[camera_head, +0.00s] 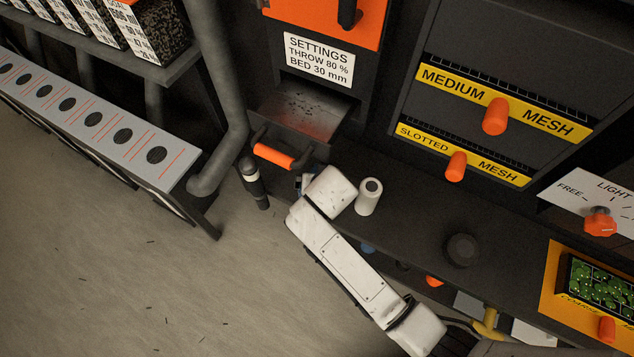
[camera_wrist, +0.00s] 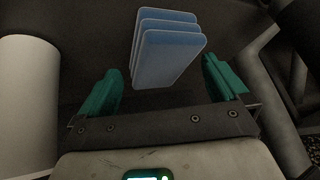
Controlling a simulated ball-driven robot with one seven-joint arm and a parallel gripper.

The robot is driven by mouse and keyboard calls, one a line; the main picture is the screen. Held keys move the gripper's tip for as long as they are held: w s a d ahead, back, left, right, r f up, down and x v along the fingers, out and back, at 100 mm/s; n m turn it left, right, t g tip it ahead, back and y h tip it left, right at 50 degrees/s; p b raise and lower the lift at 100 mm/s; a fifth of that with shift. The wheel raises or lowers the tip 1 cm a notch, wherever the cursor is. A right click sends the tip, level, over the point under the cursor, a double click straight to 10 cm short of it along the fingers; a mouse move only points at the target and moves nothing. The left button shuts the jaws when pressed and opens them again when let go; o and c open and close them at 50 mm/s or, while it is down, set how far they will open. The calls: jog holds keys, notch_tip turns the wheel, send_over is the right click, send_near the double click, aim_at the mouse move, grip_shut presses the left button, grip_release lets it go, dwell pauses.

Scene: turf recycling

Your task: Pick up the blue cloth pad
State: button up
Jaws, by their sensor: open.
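Blue cloth pads (camera_wrist: 168,55) show in the wrist view as several thin, light blue rectangular layers standing close together on a dark surface. My gripper (camera_wrist: 162,70) is open, with its green fingers apart on either side of the pads in the picture. Nothing is held between the fingers, and I cannot tell how far beyond the fingertips the pads are. In the head view my white arm hides most of the gripper and the pads.
A white cylinder (camera_head: 369,197) stands on the dark bench (camera_head: 410,222), close to my arm. A dark bottle-like object (camera_head: 252,183) is left of my wrist. An orange-handled drawer (camera_head: 274,156) is just behind. A black round knob (camera_head: 461,250) lies to the right.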

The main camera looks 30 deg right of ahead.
jog(key=shift+w+d+f, duration=0.1)
jog(key=shift+w+f, duration=0.25)
jog(key=shift+f, duration=0.3)
jog(key=shift+c, duration=0.2)
jog(key=c, duration=0.9)
